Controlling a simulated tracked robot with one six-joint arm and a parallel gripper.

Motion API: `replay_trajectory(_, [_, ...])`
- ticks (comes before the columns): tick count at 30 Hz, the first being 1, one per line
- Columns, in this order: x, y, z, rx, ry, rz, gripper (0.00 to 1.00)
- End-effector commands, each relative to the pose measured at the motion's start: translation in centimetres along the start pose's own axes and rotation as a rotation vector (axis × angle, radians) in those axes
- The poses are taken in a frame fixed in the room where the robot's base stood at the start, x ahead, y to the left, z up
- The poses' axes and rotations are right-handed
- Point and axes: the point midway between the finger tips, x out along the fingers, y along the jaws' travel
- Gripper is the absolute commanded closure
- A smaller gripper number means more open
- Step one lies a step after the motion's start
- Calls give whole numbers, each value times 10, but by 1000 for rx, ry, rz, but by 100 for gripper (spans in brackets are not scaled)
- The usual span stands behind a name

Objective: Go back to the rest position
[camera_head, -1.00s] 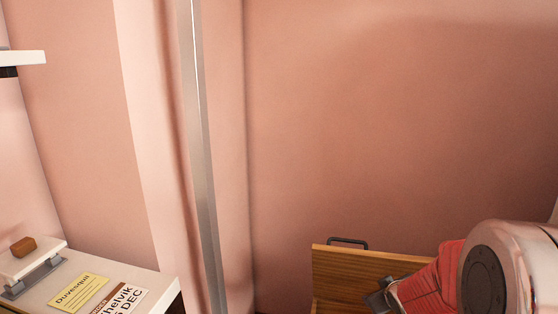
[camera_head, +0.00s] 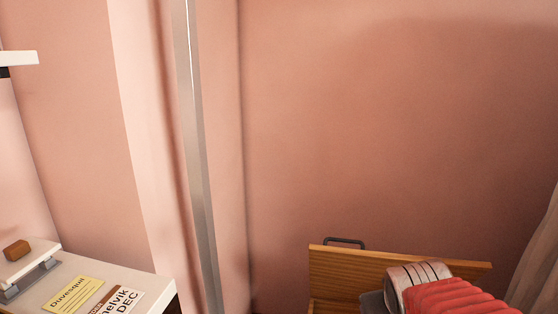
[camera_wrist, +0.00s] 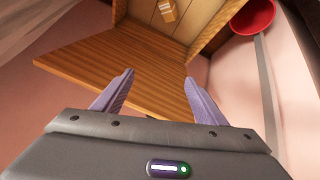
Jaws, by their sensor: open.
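My gripper (camera_wrist: 158,95) shows in the wrist view with its two purple fingers spread apart and nothing between them. Beyond the fingers is a wooden board (camera_wrist: 110,70), part of a wooden box-like piece. In the head view my arm is at the lower right, in front of the wooden piece (camera_head: 345,268) with a dark handle on its top edge. The fingertips are not visible in the head view.
A white counter (camera_head: 140,283) with a yellow card (camera_head: 75,293) and a printed label (camera_head: 117,300) is at lower left. A metal pole (camera_head: 195,150) stands right of it. A red round object (camera_wrist: 254,17) and a small tan block (camera_wrist: 168,11) show in the wrist view.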

Motion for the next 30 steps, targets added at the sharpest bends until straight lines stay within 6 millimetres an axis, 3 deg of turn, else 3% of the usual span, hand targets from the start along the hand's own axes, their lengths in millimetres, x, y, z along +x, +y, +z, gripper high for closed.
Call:
replay_trajectory(9, [-61, -31, 41, 75, -54, -71, 34])
replay_trajectory(18, [-106, -60, 83, 124, -107, -155, 34])
replay_trajectory(30, [-114, -67, 93, 130, -122, -176, 34])
